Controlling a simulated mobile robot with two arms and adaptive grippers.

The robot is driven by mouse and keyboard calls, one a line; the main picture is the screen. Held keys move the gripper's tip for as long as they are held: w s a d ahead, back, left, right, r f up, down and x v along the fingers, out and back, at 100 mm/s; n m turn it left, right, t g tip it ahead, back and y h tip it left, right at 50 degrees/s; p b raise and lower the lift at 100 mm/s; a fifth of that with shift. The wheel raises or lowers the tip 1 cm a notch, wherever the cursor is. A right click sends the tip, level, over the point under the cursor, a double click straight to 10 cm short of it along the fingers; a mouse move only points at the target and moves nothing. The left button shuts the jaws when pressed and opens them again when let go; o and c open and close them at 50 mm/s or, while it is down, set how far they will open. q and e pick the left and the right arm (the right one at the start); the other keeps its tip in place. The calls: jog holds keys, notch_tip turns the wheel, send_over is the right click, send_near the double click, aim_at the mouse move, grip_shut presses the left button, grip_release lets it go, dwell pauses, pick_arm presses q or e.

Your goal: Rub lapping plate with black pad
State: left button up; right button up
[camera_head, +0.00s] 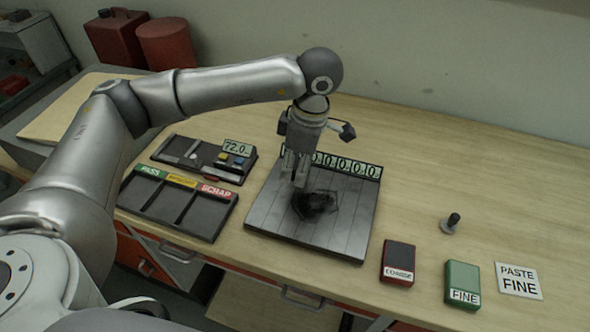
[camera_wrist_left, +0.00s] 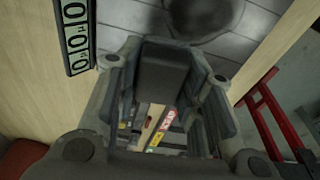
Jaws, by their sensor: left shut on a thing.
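The lapping plate (camera_head: 350,220) is a grey, grooved slab on the bench, with a row of zero digits along its back edge. A dark smudged patch (camera_head: 316,204) lies on its middle; this also shows at the top of the left wrist view (camera_wrist_left: 200,14). My left gripper (camera_head: 297,178) points down over the plate, just behind the patch. In the left wrist view it is shut on a dark block, seemingly the black pad (camera_wrist_left: 168,78). In the head view the fingers mostly hide the block, and I cannot tell whether it touches the plate. My right gripper is out of view.
Left of the plate are a tray (camera_head: 172,208) labelled PASS and SCRAP and a gauge case (camera_head: 200,158) reading 72.0. To the right are a red COARSE box (camera_head: 398,262), a green FINE box (camera_head: 462,284), a PASTE FINE card (camera_head: 518,280) and a small black-handled tool (camera_head: 451,222).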

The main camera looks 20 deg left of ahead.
pick_arm(q)
jog(key=r, duration=0.1)
jog(key=r+p, duration=0.1)
jog(key=shift+a+r, duration=0.2)
jog(key=shift+r, duration=0.5)
